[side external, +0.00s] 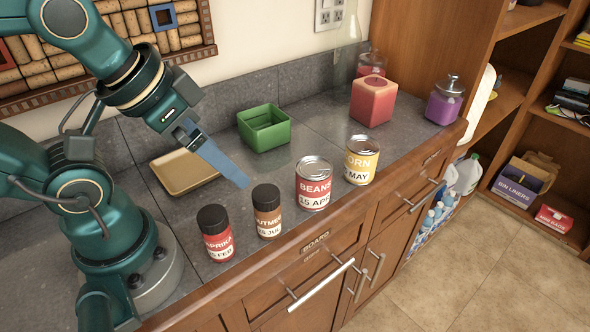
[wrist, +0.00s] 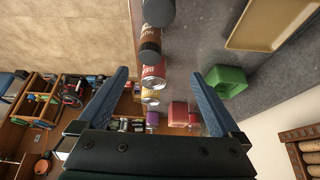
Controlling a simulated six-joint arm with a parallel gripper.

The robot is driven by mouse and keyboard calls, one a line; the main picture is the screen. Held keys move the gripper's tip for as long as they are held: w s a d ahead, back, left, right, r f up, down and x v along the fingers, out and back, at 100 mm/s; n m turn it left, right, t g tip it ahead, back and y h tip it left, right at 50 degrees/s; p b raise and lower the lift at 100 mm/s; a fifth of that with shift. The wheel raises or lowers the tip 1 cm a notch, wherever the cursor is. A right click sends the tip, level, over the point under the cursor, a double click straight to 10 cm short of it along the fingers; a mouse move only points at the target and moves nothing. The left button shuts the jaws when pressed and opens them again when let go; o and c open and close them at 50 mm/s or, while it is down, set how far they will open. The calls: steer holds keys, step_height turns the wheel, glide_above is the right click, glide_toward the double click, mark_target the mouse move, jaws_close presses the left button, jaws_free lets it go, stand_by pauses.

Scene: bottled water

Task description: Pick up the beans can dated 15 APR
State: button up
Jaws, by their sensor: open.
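The beans can (side external: 313,184) stands upright on the grey counter, with a red and white label reading BEANS and 15 APR. It also shows in the wrist view (wrist: 153,76), between my two fingers in the picture but beyond them. My gripper (side external: 240,180) is above the counter, to the left of the can and apart from it. In the wrist view my gripper (wrist: 157,72) has its blue fingers spread wide with nothing between them.
A corn can (side external: 361,160) stands close right of the beans can. Nutmeg (side external: 267,212) and paprika (side external: 215,233) jars stand to its left. The counter's front edge is near.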

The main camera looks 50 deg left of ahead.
steer(key=w+a+r+m+g+y, duration=0.3)
steer(key=a+m+y, duration=0.15)
steer(key=m, duration=0.25)
steer(key=m+y, duration=0.6)
steer(key=m, duration=0.5)
glide_above(319, 176)
steer(key=s+a, duration=0.1)
steer(key=a, duration=0.3)
step_height(319, 176, down, 4)
steer(key=shift+s+d+r, duration=0.15)
steer(key=shift+r, duration=0.1)
steer(key=shift+m+t+y, duration=0.6)
steer(key=shift+m+y, duration=0.15)
steer(key=shift+m, duration=0.15)
steer(key=d+f, duration=0.1)
steer(key=w+d+f, duration=0.1)
steer(key=d+f, duration=0.1)
steer(key=shift+d+f, duration=0.25)
steer(key=d+f, duration=0.1)
steer(key=d+f+m, duration=0.1)
steer(key=f, duration=0.1)
steer(key=d+f+m+t, duration=0.1)
steer(key=shift+s+f, duration=0.25)
steer(key=shift+s, duration=0.15)
steer(key=shift+s+d+f+y, duration=0.1)
steer(key=shift+f+y, duration=0.15)
steer(key=shift+y, duration=0.05)
steer(key=shift+x, duration=2.4)
